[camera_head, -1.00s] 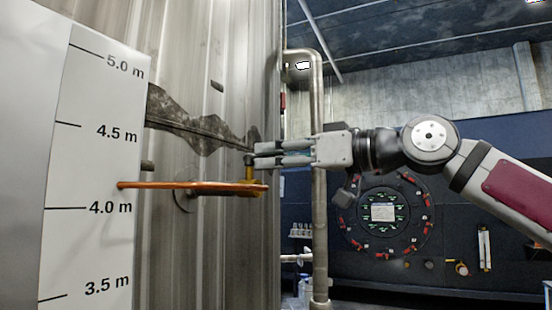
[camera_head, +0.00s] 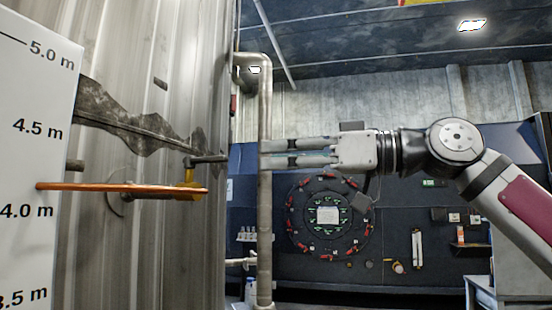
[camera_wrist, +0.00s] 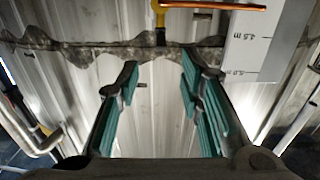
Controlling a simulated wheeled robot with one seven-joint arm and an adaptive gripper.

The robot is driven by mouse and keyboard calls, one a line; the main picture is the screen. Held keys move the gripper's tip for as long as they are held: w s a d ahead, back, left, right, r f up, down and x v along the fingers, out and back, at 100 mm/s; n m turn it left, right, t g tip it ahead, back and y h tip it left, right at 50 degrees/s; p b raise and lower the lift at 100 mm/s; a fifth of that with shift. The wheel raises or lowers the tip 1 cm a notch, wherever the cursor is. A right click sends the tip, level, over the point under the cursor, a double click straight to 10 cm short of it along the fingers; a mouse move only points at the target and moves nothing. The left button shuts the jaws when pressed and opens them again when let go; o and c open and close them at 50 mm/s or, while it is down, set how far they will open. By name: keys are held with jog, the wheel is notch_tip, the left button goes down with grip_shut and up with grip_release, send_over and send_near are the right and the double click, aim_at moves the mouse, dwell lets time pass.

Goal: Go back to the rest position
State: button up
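My gripper (camera_head: 268,154) is in the head view, level, with its fingers pointing left. It is open and empty: the wrist view shows a clear gap between the teal-padded fingers (camera_wrist: 158,85). The orange pointer bar (camera_head: 120,188) is roughly level, its tip at the scale a little above the 4.0 m mark. A yellow piece at its right end carries a dark peg (camera_head: 208,159). The fingertips are to the right of the peg and apart from it. The orange bar also shows at the top of the wrist view (camera_wrist: 215,4).
A ribbed metal wall (camera_head: 165,60) with a white metre scale (camera_head: 30,150) is on the left. A vertical pipe (camera_head: 265,200) stands behind the fingertips. A dark wall with a round dial panel (camera_head: 328,216) lies further back. Free room surrounds my arm.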

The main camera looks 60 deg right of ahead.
dwell(0.4)
jog(key=w+a+f+g+h+p, duration=0.1)
jog(key=w+a+f+g, duration=0.15)
jog(key=a+f, duration=0.55)
jog(key=w+a+f+g+h+p, duration=0.15)
jog(key=a+f+g, duration=0.25)
jog(key=a+f, duration=0.45)
jog(key=s+a+f+m+g, duration=0.1)
jog(key=a+f+g, duration=0.2)
jog(key=f, duration=0.6)
jog(key=s+a+f+m+g+h+p, duration=0.1)
jog(key=s+a+f+g, duration=0.1)
jog(key=f, duration=0.7)
jog(key=shift+a+f+g, duration=0.4)
jog(key=shift+a+g, duration=0.25)
jog(key=shift+g, duration=0.3)
